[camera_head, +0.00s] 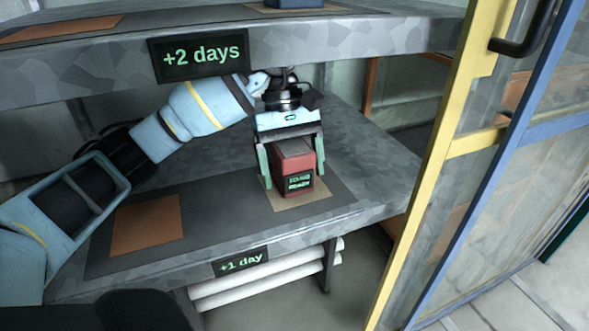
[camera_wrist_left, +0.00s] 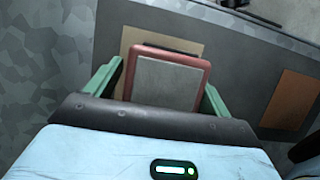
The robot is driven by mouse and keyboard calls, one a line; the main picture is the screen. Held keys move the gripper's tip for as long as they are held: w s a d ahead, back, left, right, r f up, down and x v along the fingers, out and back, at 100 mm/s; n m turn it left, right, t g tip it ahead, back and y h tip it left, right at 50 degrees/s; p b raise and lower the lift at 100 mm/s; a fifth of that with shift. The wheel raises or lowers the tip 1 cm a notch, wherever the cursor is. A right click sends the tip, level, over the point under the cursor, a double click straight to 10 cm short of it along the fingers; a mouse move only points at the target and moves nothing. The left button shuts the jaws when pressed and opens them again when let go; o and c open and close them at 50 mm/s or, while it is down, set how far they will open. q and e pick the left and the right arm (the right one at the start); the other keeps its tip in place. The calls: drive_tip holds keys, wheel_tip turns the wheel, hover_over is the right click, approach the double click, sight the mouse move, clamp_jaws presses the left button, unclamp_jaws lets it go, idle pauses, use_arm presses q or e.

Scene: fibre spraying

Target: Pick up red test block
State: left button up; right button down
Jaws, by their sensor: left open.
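The red test block (camera_head: 293,163) stands upright on a tan square at the right of the lower shelf, labelled "+1 day". It has a small dark display with green text on its front. My left gripper (camera_head: 291,172) points down over the block, with one green finger on each side. The left wrist view shows the block's grey top with a red rim (camera_wrist_left: 168,80) between the two open fingers (camera_wrist_left: 160,88). Gaps show between the fingers and the block there. My right gripper is not in view.
An upper shelf labelled "+2 days" (camera_head: 199,55) hangs close above my left arm. A brown square (camera_head: 147,223) on the lower shelf's dark mat is empty. A yellow frame post (camera_head: 440,165) and a blue-framed door (camera_head: 490,165) stand at the right. White rolls (camera_head: 262,281) lie below.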

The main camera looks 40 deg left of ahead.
use_arm(q)
drive_tip(key=shift+f, duration=0.15)
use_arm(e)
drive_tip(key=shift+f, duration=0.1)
use_arm(q)
drive_tip(key=c, duration=1.4)
drive_tip(key=shift+c, duration=0.2)
